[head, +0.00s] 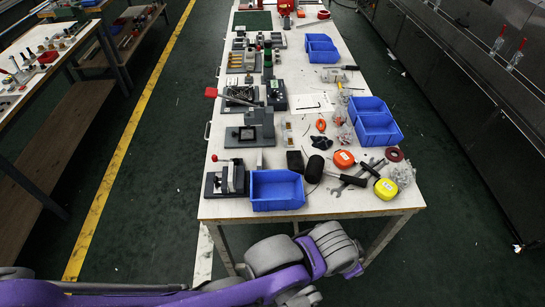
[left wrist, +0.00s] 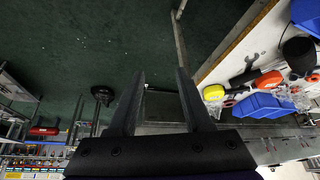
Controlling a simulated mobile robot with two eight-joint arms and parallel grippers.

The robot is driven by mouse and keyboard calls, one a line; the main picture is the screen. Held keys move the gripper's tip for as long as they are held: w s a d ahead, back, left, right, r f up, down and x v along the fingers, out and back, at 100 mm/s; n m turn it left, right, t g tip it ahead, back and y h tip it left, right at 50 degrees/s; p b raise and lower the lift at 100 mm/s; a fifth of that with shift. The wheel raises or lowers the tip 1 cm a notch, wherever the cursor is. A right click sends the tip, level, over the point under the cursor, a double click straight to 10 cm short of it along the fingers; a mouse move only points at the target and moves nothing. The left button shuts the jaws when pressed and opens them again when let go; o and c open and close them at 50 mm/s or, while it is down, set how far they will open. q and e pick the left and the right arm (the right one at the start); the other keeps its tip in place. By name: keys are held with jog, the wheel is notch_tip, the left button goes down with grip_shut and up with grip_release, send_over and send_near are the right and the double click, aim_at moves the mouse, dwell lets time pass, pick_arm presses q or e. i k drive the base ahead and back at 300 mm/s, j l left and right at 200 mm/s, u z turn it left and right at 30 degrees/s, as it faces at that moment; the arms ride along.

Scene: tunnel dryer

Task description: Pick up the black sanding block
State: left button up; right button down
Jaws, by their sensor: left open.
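The black sanding block appears to be the small dark block (head: 295,161) on the white workbench, just behind the front blue bin (head: 277,190) and left of a black mallet head (head: 315,168). I cannot make the block out in the left wrist view. My left gripper (left wrist: 161,75) is open and empty in the left wrist view, with dark floor beyond its fingers. In the head view my left arm reaches in along the bottom, in front of the bench's near edge; its fingers cannot be made out there. My right gripper is not in view.
Around the block lie a mallet handle, an orange tape measure (head: 343,158), a yellow tape measure (head: 385,189), wrenches and a grey vise (head: 226,178). More blue bins (head: 375,128) stand farther back. The bench's near edge (head: 310,212) lies between my arm and the block.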

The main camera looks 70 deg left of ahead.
aim_at(294, 159)
jog(key=i+u, duration=0.15)
jog(key=u, duration=0.25)
jog(key=i+u, duration=0.2)
jog(key=u, duration=0.25)
jog(key=i+u, duration=0.15)
jog(key=u, duration=0.25)
jog(key=i+l+u, duration=0.1)
jog(key=u, duration=0.3)
jog(key=i+l+u, duration=0.1)
jog(key=i+u, duration=0.25)
jog(key=i+l+u, duration=0.15)
jog(key=u, duration=0.2)
